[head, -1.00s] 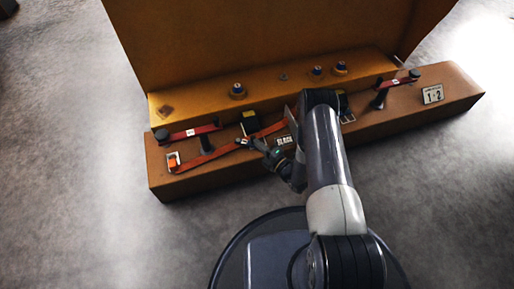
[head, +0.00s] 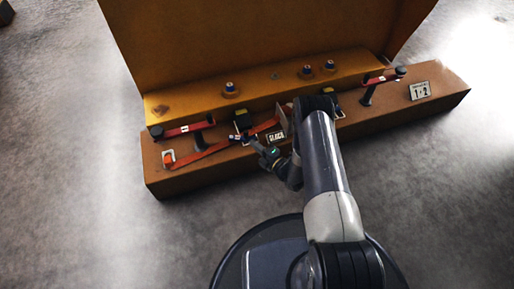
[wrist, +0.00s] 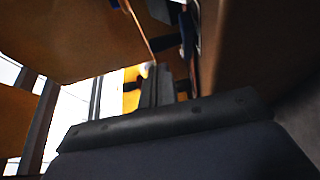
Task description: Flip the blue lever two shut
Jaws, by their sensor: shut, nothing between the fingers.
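No lever that is plainly blue and marked two can be made out. Blue-topped knobs stand on the orange back ledge, one at the left (head: 230,88) and two further right, one of them here (head: 307,71). A red bar lever (head: 185,131) with black ends is at the left and another red bar lever (head: 384,76) is at the right. My gripper (head: 258,145) is shut and empty, low over the front beam beside the orange strap. In the wrist view its fingers (wrist: 157,86) point at dark and orange parts; a blurred blue edge shows at the top.
The orange strap (head: 215,148) runs along the beam (head: 225,168) from a buckle at the left. A SLACK plate (head: 276,135) and a 1-2 plate (head: 420,90) are on the beam. A tall orange panel (head: 250,40) rises behind. My arm hides the middle.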

